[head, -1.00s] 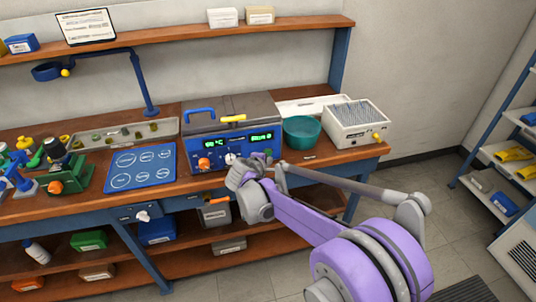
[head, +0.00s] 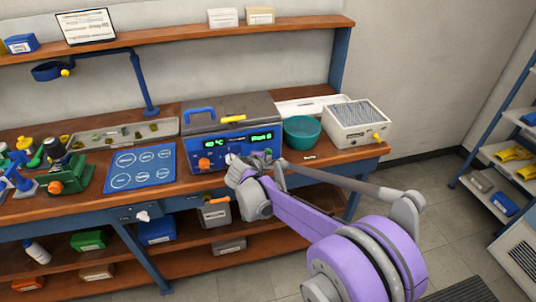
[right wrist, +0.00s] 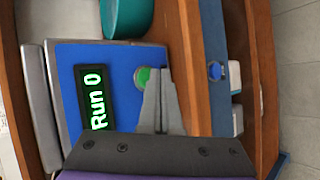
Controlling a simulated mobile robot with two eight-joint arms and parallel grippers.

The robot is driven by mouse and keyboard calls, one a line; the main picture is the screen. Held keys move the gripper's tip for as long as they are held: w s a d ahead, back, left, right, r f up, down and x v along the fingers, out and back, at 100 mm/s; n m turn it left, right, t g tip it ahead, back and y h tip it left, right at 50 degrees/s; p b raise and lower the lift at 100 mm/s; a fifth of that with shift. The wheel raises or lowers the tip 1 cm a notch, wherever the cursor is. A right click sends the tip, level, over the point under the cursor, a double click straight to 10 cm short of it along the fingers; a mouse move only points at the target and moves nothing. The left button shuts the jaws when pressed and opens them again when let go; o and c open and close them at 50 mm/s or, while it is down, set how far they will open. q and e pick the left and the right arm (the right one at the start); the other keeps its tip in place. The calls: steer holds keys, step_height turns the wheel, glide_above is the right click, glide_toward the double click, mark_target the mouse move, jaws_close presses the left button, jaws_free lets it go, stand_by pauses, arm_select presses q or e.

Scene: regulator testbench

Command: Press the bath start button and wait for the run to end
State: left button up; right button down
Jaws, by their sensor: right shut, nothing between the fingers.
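The bath (head: 235,149) is a blue-fronted box with a grey lid, standing on the bench. Its green display (head: 262,137) reads "Run 0" in the right wrist view (right wrist: 97,97). The green start button (right wrist: 143,77) is on the blue front panel, partly covered by my fingertips. My right gripper (head: 236,163) is shut and empty at the panel; in the right wrist view its closed fingertips (right wrist: 161,72) are right beside the button. I cannot tell whether they touch it. My left gripper is not in view.
An orange knob (head: 204,163) sits on the bath front. A teal bowl (head: 302,132) and a white rack box (head: 357,125) stand to its right. A blue mat (head: 141,167) and a grey tray (head: 105,136) lie to its left. The bench edge is below my gripper.

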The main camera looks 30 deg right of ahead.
steer(key=shift+w+d, duration=0.15)
steer(key=shift+w, duration=0.35)
stand_by(0.8)
steer(key=shift+s, duration=0.1)
steer(key=shift+s+a, duration=0.25)
steer(key=shift+s, duration=0.55)
steer(key=s, duration=0.2)
steer(key=s+a, duration=0.1)
steer(key=s, duration=0.1)
steer(key=shift+s, duration=0.4)
steer(key=shift+a, duration=0.1)
stand_by(0.6)
